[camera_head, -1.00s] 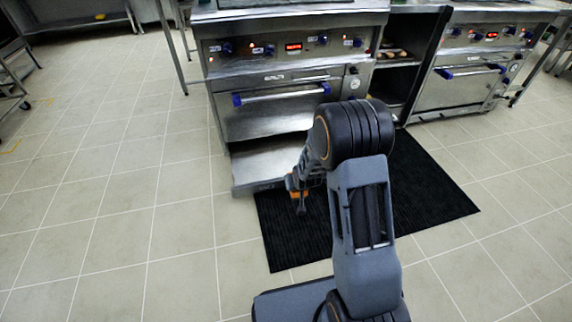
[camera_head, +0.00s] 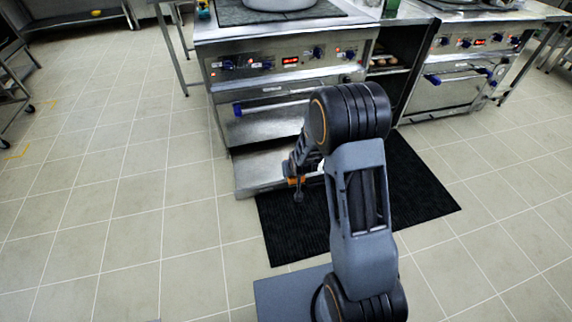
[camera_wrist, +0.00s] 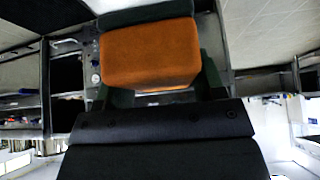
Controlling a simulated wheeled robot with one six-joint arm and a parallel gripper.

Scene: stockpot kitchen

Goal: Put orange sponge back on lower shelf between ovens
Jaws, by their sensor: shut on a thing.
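The orange sponge (camera_wrist: 150,55) fills the upper middle of the wrist view, held in my gripper. In the head view only a small orange patch (camera_head: 296,181) shows at the end of my arm. My gripper (camera_head: 298,190) is shut on the sponge, in front of the left oven and above the edge of the black mat. The open shelf unit between the ovens (camera_head: 392,52) stands behind and to the right of my gripper. Its upper shelf (camera_head: 388,71) holds a few small items. Its lower part is dark and partly hidden by my arm.
The left oven (camera_head: 285,65) has a low open drawer or tray (camera_head: 258,172) jutting out at floor level. The right oven (camera_head: 455,90) stands beyond the shelf unit. A black mat (camera_head: 415,195) lies on the floor before them. The tiled floor at left is clear.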

